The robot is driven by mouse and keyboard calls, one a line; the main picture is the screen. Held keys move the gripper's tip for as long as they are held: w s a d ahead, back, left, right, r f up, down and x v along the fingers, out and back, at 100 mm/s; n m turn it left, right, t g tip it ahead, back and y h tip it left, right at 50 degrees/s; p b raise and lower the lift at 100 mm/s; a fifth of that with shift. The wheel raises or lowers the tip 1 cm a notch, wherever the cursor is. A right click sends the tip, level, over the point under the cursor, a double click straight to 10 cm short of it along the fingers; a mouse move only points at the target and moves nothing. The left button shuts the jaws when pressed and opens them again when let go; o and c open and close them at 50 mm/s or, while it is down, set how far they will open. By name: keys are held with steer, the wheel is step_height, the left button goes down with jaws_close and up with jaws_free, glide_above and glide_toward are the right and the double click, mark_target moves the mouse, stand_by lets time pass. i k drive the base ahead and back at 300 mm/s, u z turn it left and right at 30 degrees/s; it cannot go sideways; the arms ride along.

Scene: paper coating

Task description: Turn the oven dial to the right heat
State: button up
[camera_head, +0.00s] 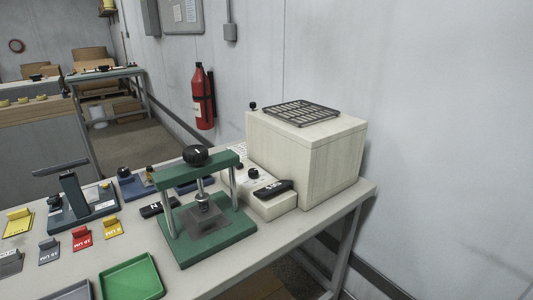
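A cream box-shaped unit (333,160), which looks like the oven, stands at the right end of the workbench against the wall. A dark wire rack (301,111) lies on its top. A low cream panel juts from its left side and carries small black knobs, one of them a round dial (253,173). Its setting and markings are too small to read. A black handle-like piece (273,189) lies on the panel's near end. The green press partly hides the panel. My gripper is not in view.
The green press (217,240) with a black knob stands just left of the panel. A green tray (131,279), coloured labelled blocks and a blue-based device (82,215) occupy the bench further left. A red extinguisher (203,98) hangs on the wall behind.

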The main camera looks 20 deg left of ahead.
mark_target(253, 172)
steer(key=i, duration=0.5)
steer(key=u, duration=1.15)
